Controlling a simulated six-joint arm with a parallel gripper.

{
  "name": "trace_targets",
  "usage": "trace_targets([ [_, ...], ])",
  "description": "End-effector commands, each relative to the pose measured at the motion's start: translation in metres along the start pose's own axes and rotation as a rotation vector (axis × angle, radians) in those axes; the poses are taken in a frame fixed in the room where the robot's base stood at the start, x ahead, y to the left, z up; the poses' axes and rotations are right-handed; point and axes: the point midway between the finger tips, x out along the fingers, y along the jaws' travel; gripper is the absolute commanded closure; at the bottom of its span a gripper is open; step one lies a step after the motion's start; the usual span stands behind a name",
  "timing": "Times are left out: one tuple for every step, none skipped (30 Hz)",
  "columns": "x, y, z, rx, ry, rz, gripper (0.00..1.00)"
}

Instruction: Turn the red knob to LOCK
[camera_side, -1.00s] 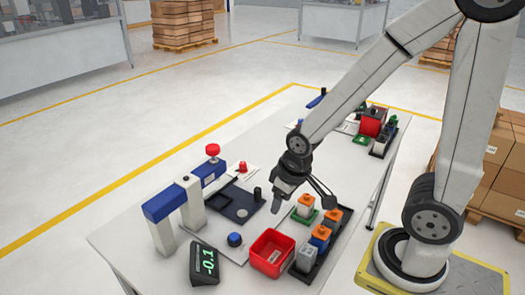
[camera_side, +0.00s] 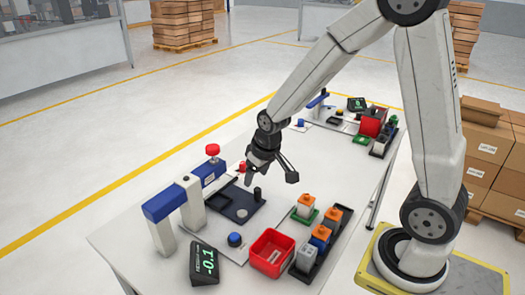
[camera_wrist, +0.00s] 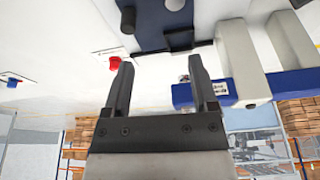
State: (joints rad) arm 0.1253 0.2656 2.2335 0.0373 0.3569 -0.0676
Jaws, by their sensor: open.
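The red knob (camera_side: 242,167) sits on a pale plate on the white table, just left of my gripper in the side view. It also shows in the wrist view (camera_wrist: 115,62), near the tip of the left finger. My gripper (camera_side: 270,176) is above the table, beside the knob and apart from it. Its two fingers are spread with nothing between them, as the wrist view also shows (camera_wrist: 160,64). The lettering around the knob is too small to read.
A blue-and-white gantry (camera_side: 165,203) with a red mushroom button (camera_side: 212,150) stands at the left. A dark tray with a black post (camera_side: 257,194) lies below my gripper. A red bin (camera_side: 271,254) and orange-topped blocks stand in front. A second station is behind.

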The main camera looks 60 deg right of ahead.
Motion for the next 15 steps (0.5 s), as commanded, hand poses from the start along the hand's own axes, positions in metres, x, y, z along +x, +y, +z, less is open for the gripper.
trace_targets([
  [0.008, 0.009, -0.014, 0.016, 0.006, 0.004, 0.25],
  [0.012, 0.014, -0.022, 0.024, 0.010, 0.006, 0.25],
  [0.017, 0.021, -0.032, 0.035, 0.017, 0.010, 0.25],
  [0.021, 0.026, -0.040, 0.042, 0.022, 0.012, 0.25],
  [0.025, 0.031, -0.047, 0.049, 0.027, 0.014, 0.25],
  [0.031, 0.039, -0.057, 0.059, 0.034, 0.018, 0.25],
  [0.035, 0.045, -0.063, 0.066, 0.038, 0.020, 0.25],
  [0.040, 0.051, -0.070, 0.074, 0.043, 0.023, 0.25],
  [0.046, 0.059, -0.079, 0.084, 0.050, 0.026, 0.25],
  [0.050, 0.065, -0.085, 0.091, 0.055, 0.029, 0.25],
  [0.055, 0.072, -0.090, 0.099, 0.060, 0.032, 0.25],
  [0.061, 0.080, -0.098, 0.108, 0.066, 0.036, 0.25],
  [0.066, 0.087, -0.103, 0.115, 0.070, 0.038, 0.25],
  [0.070, 0.093, -0.108, 0.121, 0.075, 0.041, 0.25],
  [0.075, 0.101, -0.114, 0.128, 0.081, 0.045, 0.25],
])
